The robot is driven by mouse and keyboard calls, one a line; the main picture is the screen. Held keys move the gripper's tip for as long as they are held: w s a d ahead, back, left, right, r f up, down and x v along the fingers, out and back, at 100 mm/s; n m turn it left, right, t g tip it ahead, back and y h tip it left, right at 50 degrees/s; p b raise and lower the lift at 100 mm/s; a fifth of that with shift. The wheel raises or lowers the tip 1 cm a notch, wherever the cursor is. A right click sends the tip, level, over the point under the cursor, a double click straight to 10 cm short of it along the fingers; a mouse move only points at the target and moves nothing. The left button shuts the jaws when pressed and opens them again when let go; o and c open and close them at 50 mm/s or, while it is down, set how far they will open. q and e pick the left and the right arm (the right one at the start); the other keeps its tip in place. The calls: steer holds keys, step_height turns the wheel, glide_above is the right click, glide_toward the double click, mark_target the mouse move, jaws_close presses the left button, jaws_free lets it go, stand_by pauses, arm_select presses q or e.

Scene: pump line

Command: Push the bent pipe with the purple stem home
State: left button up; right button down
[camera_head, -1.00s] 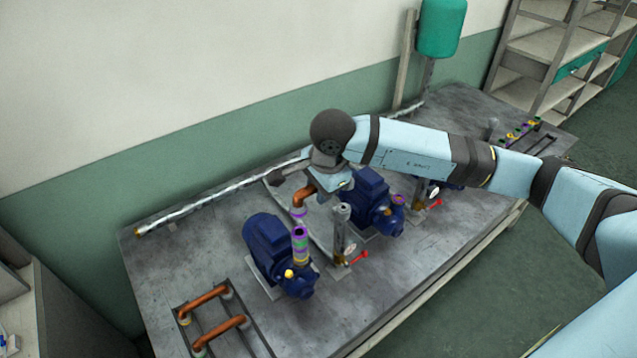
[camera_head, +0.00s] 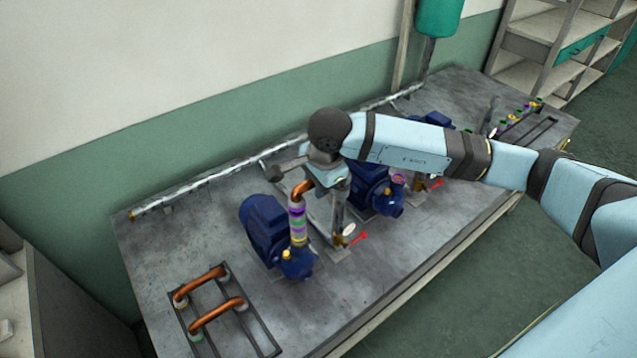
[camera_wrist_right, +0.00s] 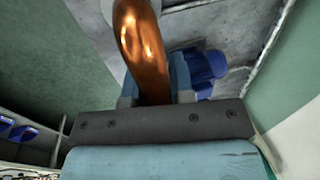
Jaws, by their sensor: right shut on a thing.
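My right gripper (camera_head: 326,178) is shut on the bent copper pipe (camera_head: 301,189), near the middle of the table. In the right wrist view the pipe (camera_wrist_right: 146,55) runs up from between the fingers (camera_wrist_right: 152,93). The pipe's purple stem (camera_head: 297,210) points down and stands in line over the banded upright port (camera_head: 298,232) of the nearest blue pump (camera_head: 262,222). They look to be touching; I cannot tell how deep the stem sits. The gripper hides the pipe's other end, near the grey upright post (camera_head: 338,212). My left gripper is not in view.
A second blue pump (camera_head: 384,200) stands close on the right. A red-handled valve (camera_head: 357,238) is in front of the post. A rack (camera_head: 262,330) with copper pipes lies at the front left. A long silvery pipe (camera_head: 205,188) runs along the back. The front table strip is clear.

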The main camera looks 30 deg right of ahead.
steer(key=shift+b, duration=0.45)
stand_by(0.7)
steer(key=shift+b, duration=0.3)
steer(key=shift+s+f+b, duration=0.1)
steer(key=shift+f+b, duration=0.3)
steer(key=shift+b, duration=0.05)
stand_by(1.3)
steer(key=shift+r, duration=0.15)
steer(key=shift+r, duration=0.1)
stand_by(0.6)
steer(key=c, duration=1.3)
jaws_free()
steer(key=shift+o, duration=0.2)
